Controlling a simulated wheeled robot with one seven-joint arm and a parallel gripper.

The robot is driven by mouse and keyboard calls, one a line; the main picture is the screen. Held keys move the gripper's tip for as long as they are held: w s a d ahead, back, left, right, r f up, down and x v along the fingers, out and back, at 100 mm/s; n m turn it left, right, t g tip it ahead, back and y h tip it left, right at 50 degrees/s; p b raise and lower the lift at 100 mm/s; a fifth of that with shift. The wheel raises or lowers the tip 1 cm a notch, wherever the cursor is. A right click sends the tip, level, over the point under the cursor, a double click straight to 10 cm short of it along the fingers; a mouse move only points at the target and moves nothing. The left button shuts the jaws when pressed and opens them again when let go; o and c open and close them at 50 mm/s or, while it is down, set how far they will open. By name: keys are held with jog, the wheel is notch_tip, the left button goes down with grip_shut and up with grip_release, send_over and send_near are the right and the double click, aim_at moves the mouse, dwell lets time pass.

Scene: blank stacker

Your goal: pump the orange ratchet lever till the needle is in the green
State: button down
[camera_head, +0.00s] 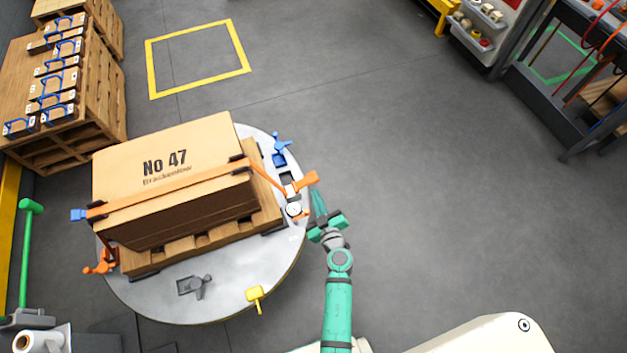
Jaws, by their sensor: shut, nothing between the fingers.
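The orange ratchet lever (306,181) sticks out to the right at the edge of a round grey table (215,292). An orange strap (170,192) runs from it over a large cardboard box marked No 47 (120,165). A small round white gauge (293,209) sits just below the lever. Its needle and any green zone are too small to read. My gripper (318,204) is shut and empty, just right of the gauge and below the lever. I cannot tell whether it touches the lever.
The box stands on a wooden pallet (200,240) on the table. Blue (280,148), grey (195,286) and yellow (256,297) fittings sit near the table's rim. Stacked pallets (95,105) stand at upper left. A dark rack (560,90) is at upper right. The floor right of the table is clear.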

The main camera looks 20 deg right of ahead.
jog(key=shift+w, duration=0.1)
send_over(313, 181)
jog(key=a, duration=0.2)
notch_tip(313, 181, down, 2)
jog(key=shift+s+d+f, duration=0.35)
jog(key=shift+s+f, duration=0.15)
jog(key=shift+f, duration=0.15)
jog(key=shift+d+f, duration=0.3)
jog(key=shift+f, duration=0.35)
jog(key=shift+d+f, duration=0.3)
jog(key=shift+f, duration=0.35)
